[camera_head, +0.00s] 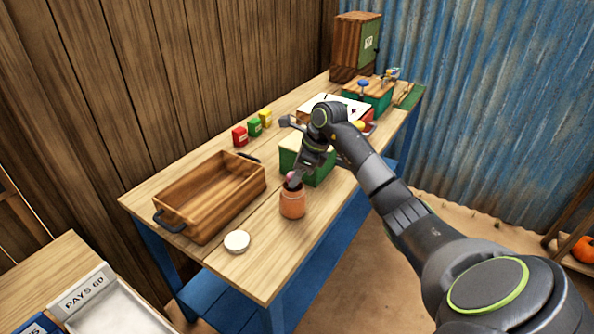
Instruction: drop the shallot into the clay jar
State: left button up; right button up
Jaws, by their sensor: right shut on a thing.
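The clay jar (292,204) stands upright near the front edge of the wooden table, an orange-brown pot with a dark mouth. My right gripper (293,181) points down right over the jar's mouth, its fingertips at about rim height. It is shut on the shallot (289,176), of which only a small pinkish bit shows by the fingers. The fingers hide the rest of it and part of the mouth. I cannot tell whether the shallot is inside the rim. My left gripper is not in view.
An empty wooden tray (188,222) with dark handles lies left of the jar. A round white lid-like disc (237,241) lies in front of it. A green box (318,172) stands close behind the jar. Small red, green and yellow boxes (254,127) stand by the wall.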

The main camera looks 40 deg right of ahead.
jog(key=shift+f, duration=0.2)
dwell(0.5)
jog(key=o, duration=1)
jog(key=shift+r+b, duration=0.15)
jog(key=shift+b, duration=0.15)
jog(key=shift+d+r, duration=0.15)
jog(key=shift+r, duration=0.2)
jog(key=b+v, duration=0.2)
jog(key=v, duration=1.4)
jog(key=shift+s+r, duration=0.15)
jog(key=shift+r, duration=0.05)
